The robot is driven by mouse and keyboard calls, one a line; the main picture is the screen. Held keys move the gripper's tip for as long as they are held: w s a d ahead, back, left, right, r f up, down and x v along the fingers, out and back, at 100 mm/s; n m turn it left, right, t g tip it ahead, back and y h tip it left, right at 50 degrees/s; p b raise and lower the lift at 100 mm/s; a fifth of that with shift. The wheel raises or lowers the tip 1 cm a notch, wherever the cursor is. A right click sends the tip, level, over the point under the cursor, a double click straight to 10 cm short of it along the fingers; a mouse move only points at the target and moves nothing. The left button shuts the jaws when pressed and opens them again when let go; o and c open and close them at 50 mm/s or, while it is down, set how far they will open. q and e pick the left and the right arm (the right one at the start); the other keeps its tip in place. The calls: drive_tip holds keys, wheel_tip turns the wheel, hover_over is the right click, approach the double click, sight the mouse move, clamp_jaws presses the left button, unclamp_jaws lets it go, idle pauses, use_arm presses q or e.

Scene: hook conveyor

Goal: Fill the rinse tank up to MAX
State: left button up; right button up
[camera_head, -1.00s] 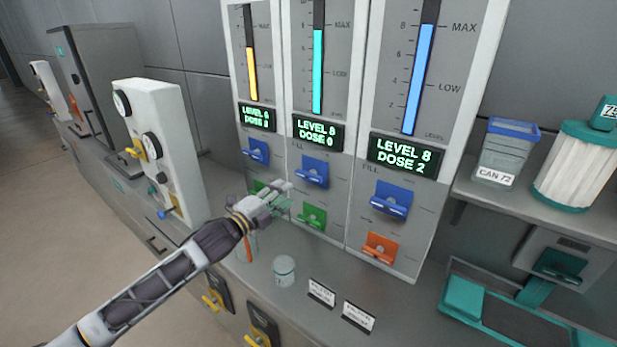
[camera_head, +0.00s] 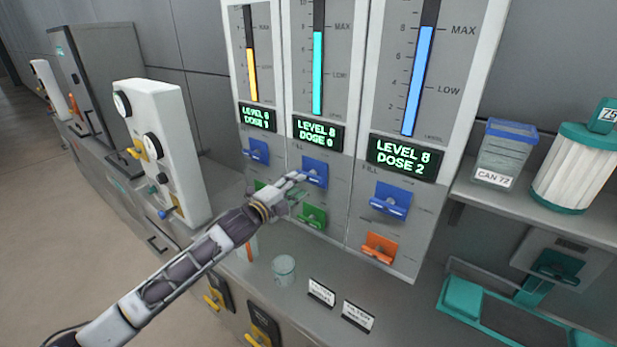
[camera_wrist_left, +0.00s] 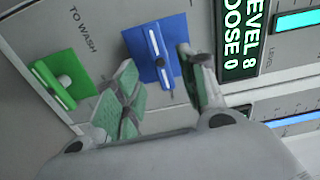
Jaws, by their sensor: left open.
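Three tank panels stand on the wall, left with an orange bar (camera_head: 252,75), middle with a teal bar (camera_head: 318,75), right with a blue bar (camera_head: 417,80). I cannot read which is the rinse tank. The middle display (camera_head: 318,132) reads LEVEL 8, DOSE 0; its bar ends just under MAX. Under it are a blue lever (camera_head: 314,169) and a green lever (camera_head: 313,215). My left gripper (camera_head: 297,184) is open just before the blue lever. In the left wrist view the blue lever (camera_wrist_left: 156,48) appears between and beyond the fingers; contact is unclear.
The right display (camera_head: 404,158) reads LEVEL 8, DOSE 2, above a blue lever (camera_head: 390,199) and an orange lever (camera_head: 380,247). A clear cup (camera_head: 284,270) and two small cards (camera_head: 321,292) are on the counter. A white gauge unit (camera_head: 165,150) stands left; CAN 72 (camera_head: 503,155) sits on the right shelf.

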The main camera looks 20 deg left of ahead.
sight(308, 179)
use_arm(q)
drive_tip(key=shift+p+x, duration=0.4)
drive_tip(key=shift+x, duration=3)
use_arm(e)
drive_tip(key=shift+s+a+r, duration=0.1)
drive_tip(key=shift+a+r, duration=0.15)
drive_tip(key=shift+a, duration=0.2)
drive_tip(key=shift+s+a+r, duration=0.1)
drive_tip(key=shift+a+r, duration=0.1)
drive_tip(key=shift+a, duration=0.2)
use_arm(q)
drive_tip(key=shift+c, duration=0.2)
use_arm(e)
drive_tip(key=shift+d, duration=0.1)
use_arm(q)
drive_tip(key=c, duration=0.7)
clamp_jaws()
use_arm(e)
drive_tip(key=shift+d, duration=0.65)
